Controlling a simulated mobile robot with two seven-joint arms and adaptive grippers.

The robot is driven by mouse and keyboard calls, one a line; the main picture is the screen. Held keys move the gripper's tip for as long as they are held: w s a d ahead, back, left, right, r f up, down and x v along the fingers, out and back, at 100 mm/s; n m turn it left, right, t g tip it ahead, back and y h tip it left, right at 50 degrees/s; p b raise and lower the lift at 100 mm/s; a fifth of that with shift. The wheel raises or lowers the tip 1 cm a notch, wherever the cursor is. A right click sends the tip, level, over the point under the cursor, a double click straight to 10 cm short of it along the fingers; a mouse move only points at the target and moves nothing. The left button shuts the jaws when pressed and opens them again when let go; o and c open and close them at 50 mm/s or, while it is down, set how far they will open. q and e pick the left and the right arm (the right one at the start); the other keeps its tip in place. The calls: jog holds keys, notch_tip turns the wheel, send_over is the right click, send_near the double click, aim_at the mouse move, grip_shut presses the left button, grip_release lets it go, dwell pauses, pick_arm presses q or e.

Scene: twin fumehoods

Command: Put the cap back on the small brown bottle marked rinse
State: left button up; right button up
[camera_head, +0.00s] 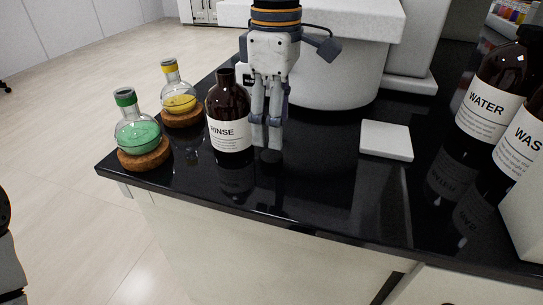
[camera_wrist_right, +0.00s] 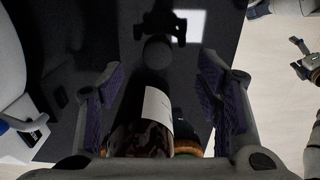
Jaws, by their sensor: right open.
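The small brown bottle (camera_head: 227,118) marked RINSE stands upright on the black counter, its narrow neck showing no clear cap. Its white label (camera_wrist_right: 157,108) shows low in the right wrist view. A small dark round cap (camera_head: 270,156) lies on the counter just right of the bottle; it also shows in the right wrist view (camera_wrist_right: 157,50). My right gripper (camera_head: 268,148) points down, open and empty, with its fingertips just above the cap and beside the bottle. What seems to be my left gripper (camera_wrist_right: 303,60) shows at the right edge of the wrist view, jaws unclear.
A green flask (camera_head: 138,133) and a yellow flask (camera_head: 179,98) sit on cork rings left of the bottle. A white square plate (camera_head: 386,140) lies to the right. The WATER bottle (camera_head: 488,106) and another brown bottle stand far right. The counter's front edge is close.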

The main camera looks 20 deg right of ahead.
aim_at(274, 156)
jog(key=shift+f, duration=0.65)
jog(key=f, duration=0.5)
jog(key=shift+w+f, duration=0.1)
jog(key=shift+w, duration=0.15)
jog(key=shift+c, duration=0.3)
jog(key=c, duration=0.8)
